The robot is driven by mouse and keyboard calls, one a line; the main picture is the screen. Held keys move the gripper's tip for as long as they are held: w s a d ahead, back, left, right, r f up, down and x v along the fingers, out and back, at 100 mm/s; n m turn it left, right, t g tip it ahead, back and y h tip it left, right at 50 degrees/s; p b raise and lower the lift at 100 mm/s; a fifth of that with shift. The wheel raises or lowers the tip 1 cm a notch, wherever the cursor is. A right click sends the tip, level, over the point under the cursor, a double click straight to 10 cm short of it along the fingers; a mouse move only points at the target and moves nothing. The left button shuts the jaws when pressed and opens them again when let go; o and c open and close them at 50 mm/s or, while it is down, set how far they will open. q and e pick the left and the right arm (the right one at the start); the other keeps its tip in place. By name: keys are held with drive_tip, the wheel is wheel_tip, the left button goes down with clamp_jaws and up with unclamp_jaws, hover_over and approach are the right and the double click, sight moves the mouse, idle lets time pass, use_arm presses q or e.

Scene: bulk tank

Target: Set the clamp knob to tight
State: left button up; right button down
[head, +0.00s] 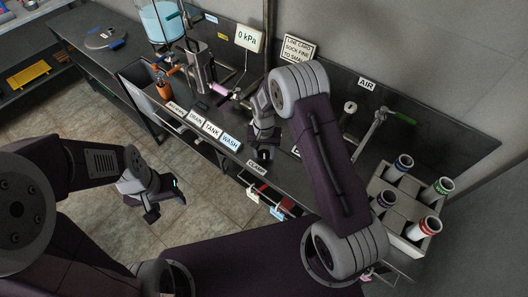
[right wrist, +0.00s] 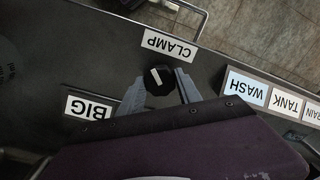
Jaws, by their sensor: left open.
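The clamp knob (right wrist: 159,81) is black and round with a white pointer line, seen in the right wrist view beside the CLAMP label (right wrist: 169,45). The line is tilted slightly from the picture's vertical. My right gripper (right wrist: 160,84) has one finger on each side of the knob; I cannot tell whether they touch it. In the head view my right gripper (head: 263,153) is down at the bench front, just behind the CLAMP label (head: 257,167), and hides most of the knob. My left gripper (head: 168,200) is open and empty over the floor.
The BIG label (right wrist: 88,107) and the WASH label (right wrist: 246,87) flank the knob. A valve stand (head: 198,65) and a 0 kPa sign (head: 248,38) stand behind. A rack (head: 400,215) of capped tubes is at the right. A rail runs along the bench front.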

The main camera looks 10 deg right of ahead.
drive_tip(key=c, duration=2.2)
unclamp_jaws()
drive_tip(key=shift+n, duration=0.4)
drive_tip(key=c, duration=2.2)
unclamp_jaws()
drive_tip(key=shift+n+p, duration=0.3)
drive_tip(key=shift+n, duration=0.7)
drive_tip(key=c, duration=2.2)
unclamp_jaws()
drive_tip(key=n, duration=0.3)
drive_tip(key=shift+n, duration=0.3)
drive_tip(key=c, duration=2.2)
unclamp_jaws()
drive_tip(key=n+p, duration=0.1)
drive_tip(key=n, duration=0.5)
drive_tip(key=c, duration=2.2)
unclamp_jaws()
drive_tip(key=n, duration=0.6)
drive_tip(key=shift+w+n, duration=0.1)
drive_tip(key=shift+n, duration=0.3)
drive_tip(key=c, duration=2.2)
unclamp_jaws()
drive_tip(key=n, duration=0.6)
drive_tip(key=shift+p, duration=0.35)
drive_tip(key=c, duration=2.2)
unclamp_jaws()
drive_tip(key=shift+n, duration=0.3)
drive_tip(key=c, duration=2.2)
unclamp_jaws()
